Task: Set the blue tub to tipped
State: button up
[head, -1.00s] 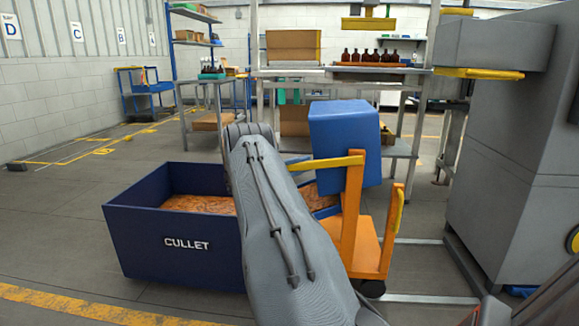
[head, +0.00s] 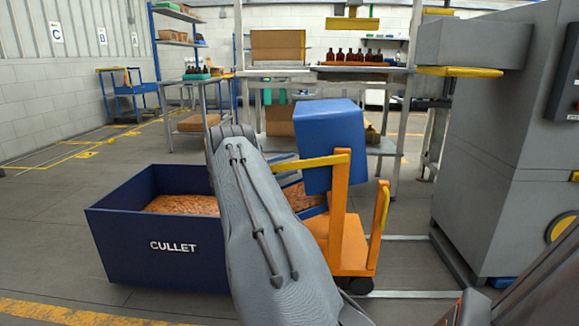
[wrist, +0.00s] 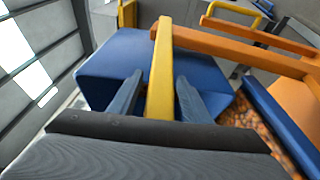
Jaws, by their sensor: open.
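The blue tub (head: 330,150) sits high on an orange tipping cart (head: 340,225), beside the dark blue cullet bin, and looks slightly tilted. A yellow bar (head: 318,162) runs left from the cart's orange post, in front of the tub. In the wrist view the tub (wrist: 120,60) lies beyond the yellow bar (wrist: 160,80). My gripper (wrist: 157,95) is open, with one finger on each side of the bar; whether they touch it I cannot tell. In the head view my arm hides the gripper and the bar's left end.
The cullet bin (head: 150,250) holds orange-brown shards and stands left of the cart. A large grey machine (head: 500,170) stands on the right. A bench with amber bottles (head: 360,56) is behind. Open floor lies at the left.

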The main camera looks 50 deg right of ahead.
aim_at(274, 169)
jog(key=v, duration=0.7)
jog(key=shift+w+a, duration=0.1)
jog(key=shift+a, duration=0.05)
dwell(0.3)
